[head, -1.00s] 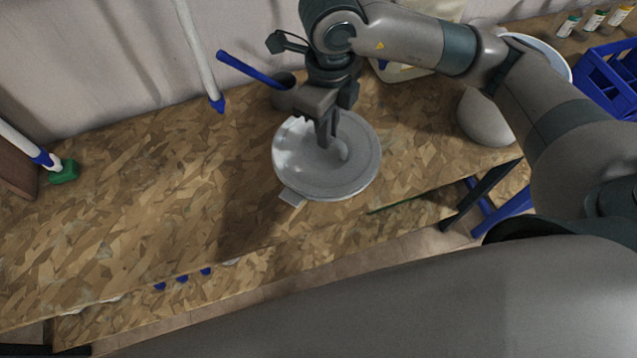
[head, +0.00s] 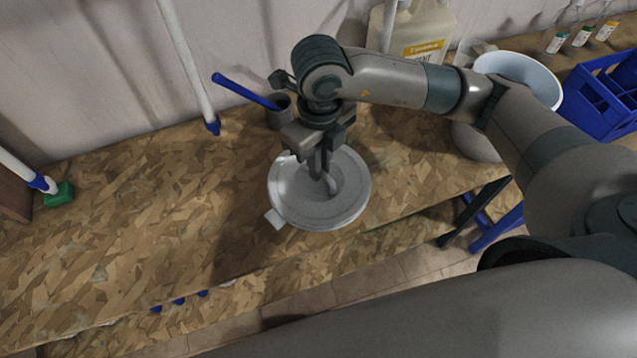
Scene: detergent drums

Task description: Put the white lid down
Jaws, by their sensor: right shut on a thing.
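The white lid (head: 345,208) is a round, pale grey-white disc with a raised rim and a small tab at its lower left. My right gripper (head: 326,178) reaches down over its middle and is shut on the lid's central handle. The lid is over the chipboard bench (head: 180,210), near its front edge. I cannot tell whether its underside touches the bench. My left gripper is not in view.
A grey cup with a blue-handled tool (head: 247,92) stands behind the lid. A yellow-labelled canister (head: 424,35), a white bucket (head: 520,72) and a blue crate (head: 606,95) are at the right. A green brush (head: 60,194) is at far left. The bench's left-middle is clear.

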